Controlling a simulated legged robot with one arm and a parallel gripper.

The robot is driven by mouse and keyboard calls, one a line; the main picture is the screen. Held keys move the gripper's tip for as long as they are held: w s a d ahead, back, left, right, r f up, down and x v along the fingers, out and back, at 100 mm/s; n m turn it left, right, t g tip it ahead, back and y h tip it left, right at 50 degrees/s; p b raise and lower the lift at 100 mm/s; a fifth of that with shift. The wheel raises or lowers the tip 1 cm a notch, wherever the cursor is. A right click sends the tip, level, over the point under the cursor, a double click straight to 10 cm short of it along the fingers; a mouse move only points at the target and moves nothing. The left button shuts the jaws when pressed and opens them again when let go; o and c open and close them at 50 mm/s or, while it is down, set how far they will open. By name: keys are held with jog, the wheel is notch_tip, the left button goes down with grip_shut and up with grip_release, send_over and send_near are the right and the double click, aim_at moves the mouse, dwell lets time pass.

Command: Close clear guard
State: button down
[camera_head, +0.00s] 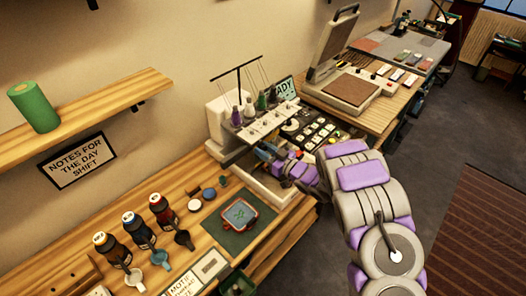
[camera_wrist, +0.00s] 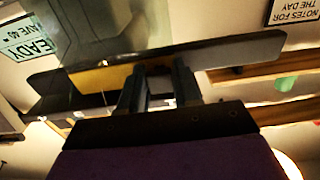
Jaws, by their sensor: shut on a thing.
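The embroidery machine (camera_head: 220,118) stands on the wooden table, with thread cones and a panel of buttons. My gripper (camera_head: 262,150) is at the machine's front, below its thread head. In the wrist view, my gripper (camera_wrist: 159,76) has its two dark fingers closed at a dark bar with a yellowish strip. A see-through panel, which looks like the clear guard (camera_wrist: 100,28), rises beyond the bar at upper left. The bar seems to be its edge. In the head view I cannot make out the guard apart from the machine and my arm.
A red hoop (camera_head: 239,215) lies on a green mat (camera_head: 228,238) in front of the machine. Several dark bottles (camera_head: 137,230) stand at left. A wall shelf (camera_head: 90,112) holds a green cylinder (camera_head: 34,106). A heat press (camera_head: 345,85) stands behind, and open floor lies at right.

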jog(key=shift+w+d+p, duration=0.3)
jog(key=shift+w+d, duration=0.75)
jog(key=shift+w, duration=0.15)
jog(key=c, duration=1.2)
grip_release()
jog(key=shift+c, duration=0.2)
jog(key=o, duration=0.4)
jog(key=shift+d, duration=0.3)
jog(key=shift+c, duration=0.2)
